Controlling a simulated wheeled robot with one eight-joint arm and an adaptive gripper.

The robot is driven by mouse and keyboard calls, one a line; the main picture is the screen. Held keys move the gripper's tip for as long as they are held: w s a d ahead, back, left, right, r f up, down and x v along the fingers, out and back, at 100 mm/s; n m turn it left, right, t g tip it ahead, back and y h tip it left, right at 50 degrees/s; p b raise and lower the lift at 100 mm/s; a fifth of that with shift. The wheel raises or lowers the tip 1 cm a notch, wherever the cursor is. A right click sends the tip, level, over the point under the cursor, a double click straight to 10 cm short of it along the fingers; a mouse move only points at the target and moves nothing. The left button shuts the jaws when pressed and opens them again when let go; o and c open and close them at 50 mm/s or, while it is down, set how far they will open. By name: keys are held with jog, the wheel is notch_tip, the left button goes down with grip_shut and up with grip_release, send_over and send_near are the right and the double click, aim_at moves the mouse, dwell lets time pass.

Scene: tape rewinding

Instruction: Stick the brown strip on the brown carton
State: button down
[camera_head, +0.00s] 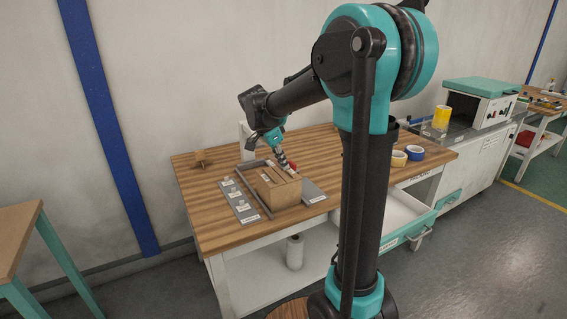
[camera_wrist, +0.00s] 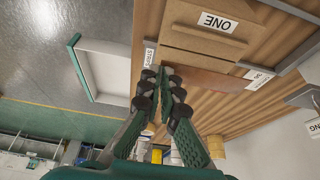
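The brown carton (camera_head: 279,190) stands on the near part of the wooden table in the head view. In the wrist view the carton (camera_wrist: 203,40) is at the top, with a white label reading ONE on it. My gripper (camera_head: 287,168) is just above and behind the carton. In the wrist view its fingers (camera_wrist: 164,73) converge to closed tips beside the carton's edge. A reddish-brown strip (camera_wrist: 212,82) runs right from the fingertips, alongside the carton; its gripped end is hidden by the tips.
A grey plate (camera_head: 238,200) with small labelled pieces lies left of the carton. The table's left part is clear.

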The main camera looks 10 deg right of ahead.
jog(key=shift+f, duration=0.1)
jog(key=shift+f, duration=1.1)
jog(key=shift+f, duration=1.2)
jog(key=c, duration=2.2)
grip_release()
jog(key=o, duration=0.8)
jog(key=shift+r, duration=0.1)
jog(key=shift+r, duration=3.45)
